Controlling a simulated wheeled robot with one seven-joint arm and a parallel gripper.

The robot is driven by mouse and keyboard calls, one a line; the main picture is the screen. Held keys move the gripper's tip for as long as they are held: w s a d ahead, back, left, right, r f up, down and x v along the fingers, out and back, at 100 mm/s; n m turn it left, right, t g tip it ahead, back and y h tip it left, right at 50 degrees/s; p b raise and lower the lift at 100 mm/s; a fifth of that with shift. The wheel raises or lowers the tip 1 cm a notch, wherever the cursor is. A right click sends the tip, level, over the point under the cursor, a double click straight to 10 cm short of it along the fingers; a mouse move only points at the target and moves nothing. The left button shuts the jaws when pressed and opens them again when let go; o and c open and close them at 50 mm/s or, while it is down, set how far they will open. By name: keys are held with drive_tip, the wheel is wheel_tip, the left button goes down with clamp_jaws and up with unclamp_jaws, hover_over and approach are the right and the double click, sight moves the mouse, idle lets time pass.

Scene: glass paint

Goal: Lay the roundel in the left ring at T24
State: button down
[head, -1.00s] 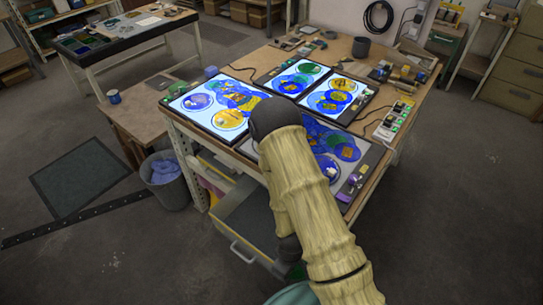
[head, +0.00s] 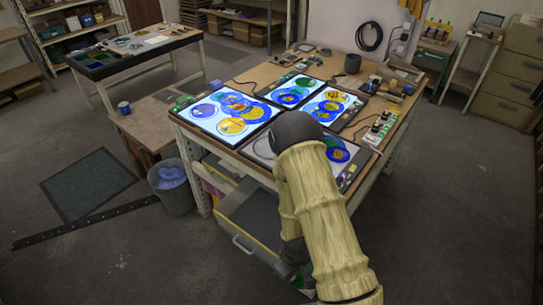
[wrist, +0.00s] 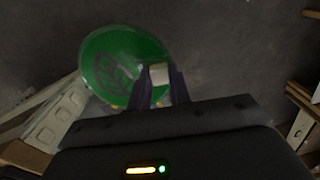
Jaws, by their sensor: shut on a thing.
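A green roundel (wrist: 118,58) with a darker leaf-like pattern shows in the wrist view. My gripper (wrist: 159,76) is shut on the roundel by a pale block at its right edge. In the head view my arm hides most of the gripper; a small green patch shows low beside the arm, in front of the bench. Several panels lie on the bench: a left lit panel (head: 193,117), a back panel (head: 268,92), a right panel (head: 350,112) and a near greyer panel (head: 259,149) partly behind my arm. They carry coloured, overlapping discs. I cannot read a T24 label.
The wooden bench (head: 315,57) has an open drawer (head: 235,226) at its front. A bin (head: 172,190) with blue content stands left of it. Small tools and a dark cup (head: 352,63) sit at the back. Open floor lies at right.

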drive_tip(key=w+d+r+m+p, duration=0.3)
drive_tip(key=w+r+p, duration=0.2)
drive_tip(key=w+r, duration=0.1)
drive_tip(key=w+d+r+m+p, duration=0.3)
drive_tip(key=w+r+m+p, duration=0.1)
drive_tip(key=r, duration=0.5)
drive_tip(key=w+p, duration=0.1)
drive_tip(key=w, duration=0.1)
drive_tip(key=shift+w, duration=0.3)
drive_tip(key=shift+d, duration=0.1)
